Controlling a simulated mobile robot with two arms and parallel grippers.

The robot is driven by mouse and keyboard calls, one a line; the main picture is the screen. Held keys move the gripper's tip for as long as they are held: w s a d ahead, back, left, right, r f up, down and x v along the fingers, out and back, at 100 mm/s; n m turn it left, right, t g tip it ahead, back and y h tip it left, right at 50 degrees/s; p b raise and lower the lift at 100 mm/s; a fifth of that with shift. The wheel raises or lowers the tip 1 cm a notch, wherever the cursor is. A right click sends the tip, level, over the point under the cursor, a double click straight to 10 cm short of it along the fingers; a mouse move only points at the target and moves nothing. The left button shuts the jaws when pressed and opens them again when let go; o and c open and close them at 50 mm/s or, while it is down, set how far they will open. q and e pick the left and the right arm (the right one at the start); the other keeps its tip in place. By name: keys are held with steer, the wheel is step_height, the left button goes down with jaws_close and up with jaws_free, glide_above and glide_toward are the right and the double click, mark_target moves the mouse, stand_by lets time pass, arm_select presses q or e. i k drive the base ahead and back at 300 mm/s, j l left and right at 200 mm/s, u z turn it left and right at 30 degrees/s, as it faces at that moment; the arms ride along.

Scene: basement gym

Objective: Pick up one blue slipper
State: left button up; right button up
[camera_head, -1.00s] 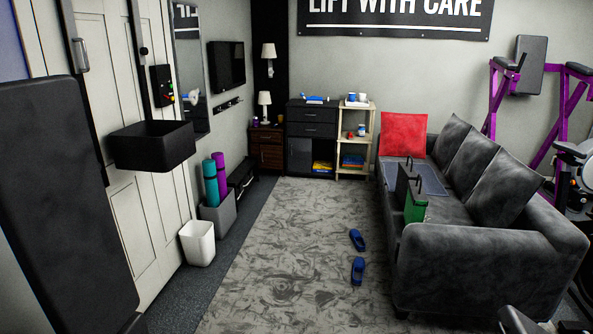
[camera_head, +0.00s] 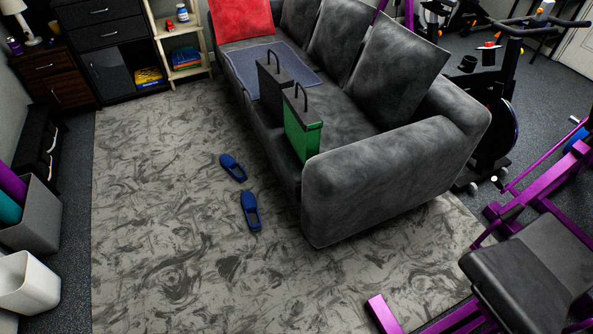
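Two blue slippers lie on the grey patterned rug (camera_head: 160,210), just left of the sofa. The farther blue slipper (camera_head: 232,167) points up and to the left. The nearer blue slipper (camera_head: 251,211) lies a little below and to the right of it, apart from it. Both are in plain view with nothing on them. Neither of my grippers shows in the head view.
A dark grey sofa (camera_head: 375,185) bearing a green bag (camera_head: 303,140) stands close right of the slippers. Purple gym equipment (camera_head: 535,205) fills the lower right. A white bin (camera_head: 28,285) stands at lower left. The rug left of and below the slippers is clear.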

mark_target(248, 201)
steer(key=i+j+z, duration=0.35)
steer(key=j, duration=0.3)
steer(key=i+j+z, duration=0.15)
steer(key=i+j, duration=0.15)
steer(key=i+j+z, duration=0.2)
steer(key=j, duration=0.25)
steer(key=i+j+z, duration=0.15)
steer(key=j, duration=0.25)
steer(key=k+l, duration=0.05)
